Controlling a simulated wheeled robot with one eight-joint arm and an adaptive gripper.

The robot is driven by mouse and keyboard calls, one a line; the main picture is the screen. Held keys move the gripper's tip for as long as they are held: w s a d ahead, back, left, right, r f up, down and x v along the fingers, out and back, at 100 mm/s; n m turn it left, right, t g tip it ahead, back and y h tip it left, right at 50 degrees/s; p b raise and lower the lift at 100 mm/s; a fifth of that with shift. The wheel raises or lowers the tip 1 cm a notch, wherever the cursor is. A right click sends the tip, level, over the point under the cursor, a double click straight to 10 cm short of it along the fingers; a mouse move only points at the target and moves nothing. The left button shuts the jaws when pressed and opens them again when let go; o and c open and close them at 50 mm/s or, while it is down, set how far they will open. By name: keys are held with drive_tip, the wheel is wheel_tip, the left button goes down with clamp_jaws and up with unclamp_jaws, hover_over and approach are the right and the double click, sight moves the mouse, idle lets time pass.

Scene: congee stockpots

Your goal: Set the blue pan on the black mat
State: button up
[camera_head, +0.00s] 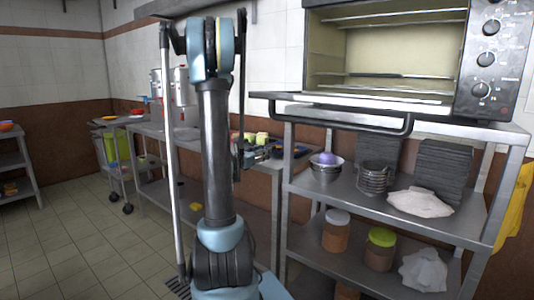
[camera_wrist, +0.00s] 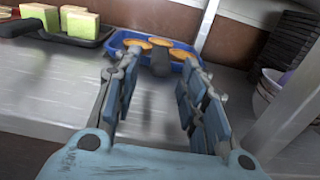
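The blue pan (camera_wrist: 121,38) lies on the steel counter in the wrist view, with several round orange-brown pieces in it. Its dark handle (camera_wrist: 160,64) points toward me. My gripper (camera_wrist: 162,60) is open, its two fingers apart on either side of the handle; I cannot tell whether they touch it. I cannot make out the black mat for certain in either view.
A black pan (camera_wrist: 92,40) with yellow-green sponges (camera_wrist: 80,25) stands left of the blue pan. Right of it, a shelf post (camera_wrist: 285,125) rises near stacked bowls (camera_wrist: 262,98). In the head view, a shelf rack (camera_head: 440,228) with an oven (camera_head: 390,45) stands close on the right.

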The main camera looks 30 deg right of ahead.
drive_tip(key=w+a+r+n+t+y, duration=0.3)
drive_tip(key=a+r+n+t+y, duration=0.15)
drive_tip(key=a+n, duration=0.45)
drive_tip(key=w+a+r+n+t+y, duration=0.35)
drive_tip(key=a+n+t, duration=0.25)
drive_tip(key=a+n, duration=0.3)
drive_tip(key=s+a+f+n+y, duration=0.1)
drive_tip(key=s+a+n+y, duration=0.1)
drive_tip(key=a+n+y, duration=0.35)
drive_tip(key=s+a+f+n+y, duration=0.1)
drive_tip(key=a+f+n+y, duration=0.15)
drive_tip(key=a+n, duration=0.6)
drive_tip(key=s+a+f+n+g+y, duration=0.4)
drive_tip(key=s+a+f+n+g, duration=0.1)
drive_tip(key=s+a+f+n, duration=0.2)
drive_tip(key=s+d+f+n+g+h, duration=0.1)
drive_tip(key=s+f+n+g, duration=0.4)
drive_tip(key=s, duration=0.7)
drive_tip(key=s+d+f+n+g+h, duration=0.2)
drive_tip(key=s+f+n+g, duration=0.3)
drive_tip(key=s, duration=0.7)
wheel_tip(320, 180, down, 2)
drive_tip(key=shift+s+d+n, duration=0.2)
drive_tip(key=shift+d+n, duration=0.2)
drive_tip(key=shift+d, duration=0.05)
